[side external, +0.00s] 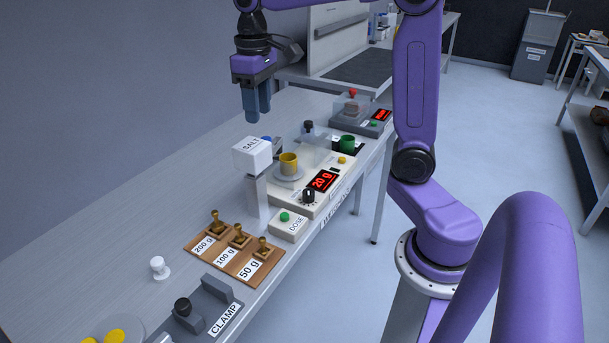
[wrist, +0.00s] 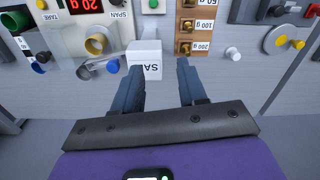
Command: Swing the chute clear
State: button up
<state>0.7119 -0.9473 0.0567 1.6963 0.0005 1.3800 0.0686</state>
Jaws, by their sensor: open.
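The white salt hopper (side external: 252,155) stands on a grey post behind the DOSE box; it also shows in the wrist view (wrist: 146,58). A blue knob (side external: 266,139) and a small grey part, apparently the chute (side external: 277,147), show beside the hopper, partly hidden. The blue knob also shows in the wrist view (wrist: 112,66). A yellow cup (side external: 289,162) stands on the scale's pan, close to the chute. The scale's display (side external: 322,180) reads 20 g. My gripper (side external: 258,116) points down, open and empty, above and apart from the hopper.
A wooden tray (side external: 222,259) with brass weights and a CLAMP fixture (side external: 209,308) stand nearer the camera. A white knob-like piece (side external: 159,267) is left of them. A green cup (side external: 347,144) stands beyond the scale. The bench's left side is mostly clear.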

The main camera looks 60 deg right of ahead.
jog(key=s+a+f+n, duration=0.3)
jog(key=s+a, duration=0.1)
jog(key=s, duration=0.3)
jog(key=s+a+f+n, duration=0.4)
jog(key=s, duration=0.4)
jog(key=shift+s+f, duration=0.2)
jog(key=shift+s, duration=0.05)
